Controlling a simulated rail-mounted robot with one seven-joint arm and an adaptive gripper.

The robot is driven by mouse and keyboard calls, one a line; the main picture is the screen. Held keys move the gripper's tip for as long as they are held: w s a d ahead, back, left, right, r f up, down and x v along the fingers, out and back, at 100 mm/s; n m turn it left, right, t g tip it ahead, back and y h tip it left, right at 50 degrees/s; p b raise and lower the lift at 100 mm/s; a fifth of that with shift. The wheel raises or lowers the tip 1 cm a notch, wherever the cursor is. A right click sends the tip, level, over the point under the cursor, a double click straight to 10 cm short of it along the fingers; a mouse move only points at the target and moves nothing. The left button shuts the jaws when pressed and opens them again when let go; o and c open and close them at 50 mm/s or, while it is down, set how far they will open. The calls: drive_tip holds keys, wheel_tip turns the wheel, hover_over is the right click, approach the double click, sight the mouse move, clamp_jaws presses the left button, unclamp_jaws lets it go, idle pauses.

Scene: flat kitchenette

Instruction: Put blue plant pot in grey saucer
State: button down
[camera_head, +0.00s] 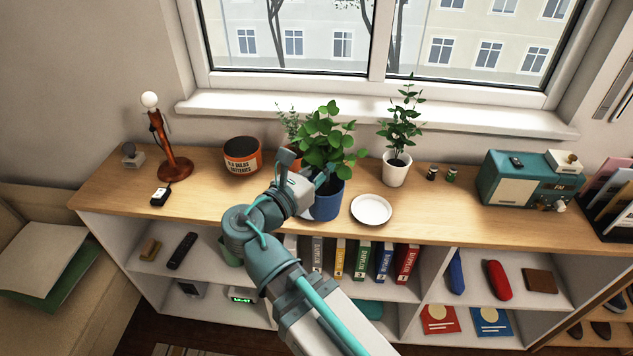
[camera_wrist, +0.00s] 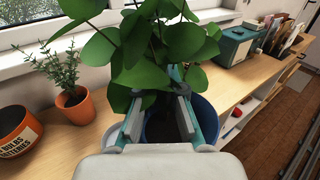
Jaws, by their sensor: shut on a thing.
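The blue plant pot (camera_head: 325,207) with a broad-leaved plant is near the front edge of the wooden top, partly behind my arm. My gripper (camera_head: 319,180) is shut on it from above; leaves hide the exact contact. In the wrist view my gripper's fingers (camera_wrist: 162,102) reach down among the leaves over the blue pot (camera_wrist: 208,118). I cannot tell if the pot touches the top. A pale, whitish round saucer (camera_head: 371,210) lies empty just right of the pot. In the wrist view a pale grey curved rim (camera_wrist: 110,140) shows left of my gripper, mostly hidden.
An orange pot with a small plant (camera_wrist: 75,104) stands behind left. A white potted plant (camera_head: 396,172) stands behind the pale saucer. An orange-and-black tin (camera_head: 242,156) and a lamp (camera_head: 174,168) are further left. A teal radio (camera_head: 527,181) is at right. The window sill is behind.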

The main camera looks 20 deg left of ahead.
drive_tip(key=w+a+f+p, duration=0.2)
drive_tip(key=w+a+f, duration=0.3)
drive_tip(key=w+f, duration=0.6)
drive_tip(key=shift+w+a+f, duration=0.15)
drive_tip(key=shift+a+f, duration=0.25)
drive_tip(key=shift+f, duration=0.3)
drive_tip(key=shift+f, duration=0.15)
drive_tip(key=c, duration=1.3)
unclamp_jaws()
drive_tip(key=b+v, duration=0.2)
drive_tip(key=v, duration=1)
